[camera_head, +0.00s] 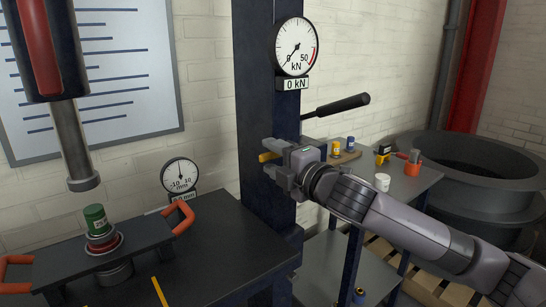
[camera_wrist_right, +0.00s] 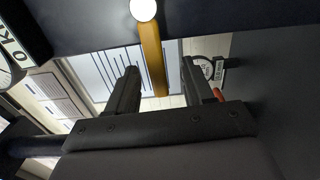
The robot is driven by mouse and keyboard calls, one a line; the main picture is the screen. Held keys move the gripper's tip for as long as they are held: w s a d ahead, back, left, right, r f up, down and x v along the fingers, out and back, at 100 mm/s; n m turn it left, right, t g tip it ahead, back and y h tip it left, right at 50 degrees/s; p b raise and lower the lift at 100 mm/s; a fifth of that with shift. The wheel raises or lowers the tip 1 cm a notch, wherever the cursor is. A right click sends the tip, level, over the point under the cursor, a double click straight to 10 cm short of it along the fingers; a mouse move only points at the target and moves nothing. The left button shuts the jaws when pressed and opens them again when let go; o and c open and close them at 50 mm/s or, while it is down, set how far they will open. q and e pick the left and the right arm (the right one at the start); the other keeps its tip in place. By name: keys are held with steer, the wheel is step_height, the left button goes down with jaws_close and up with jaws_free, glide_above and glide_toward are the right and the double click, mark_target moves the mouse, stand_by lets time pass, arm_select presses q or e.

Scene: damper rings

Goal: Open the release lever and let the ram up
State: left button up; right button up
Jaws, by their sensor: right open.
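My right gripper is open. In the right wrist view the lever (camera_wrist_right: 153,62), with a pale round end, shows between the two dark fingers (camera_wrist_right: 158,92); whether they touch it I cannot tell. The ram, a grey rod with a flanged foot (camera_head: 72,145), hangs at the left. A clear gap separates its foot from the green capped cylinder (camera_head: 95,219) below. The force display (camera_head: 293,84) reads 0 kN. My left gripper is not in view.
A black-handled lever (camera_head: 343,105) sticks out right of the column, above my gripper. A plate with orange handles (camera_head: 134,240) lies on the press bed, near a small dial gauge (camera_head: 180,176). A side table (camera_head: 403,186) with small jars stands behind my right arm.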

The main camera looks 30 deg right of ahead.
steer(key=shift+s, duration=0.75)
steer(key=s+b, duration=0.1)
steer(key=s, duration=0.1)
steer(key=s+b, duration=0.1)
steer(key=s, duration=0.1)
steer(key=s+b, duration=0.1)
steer(key=s, duration=0.1)
steer(key=shift+d+b, duration=0.25)
steer(key=shift+b, duration=0.05)
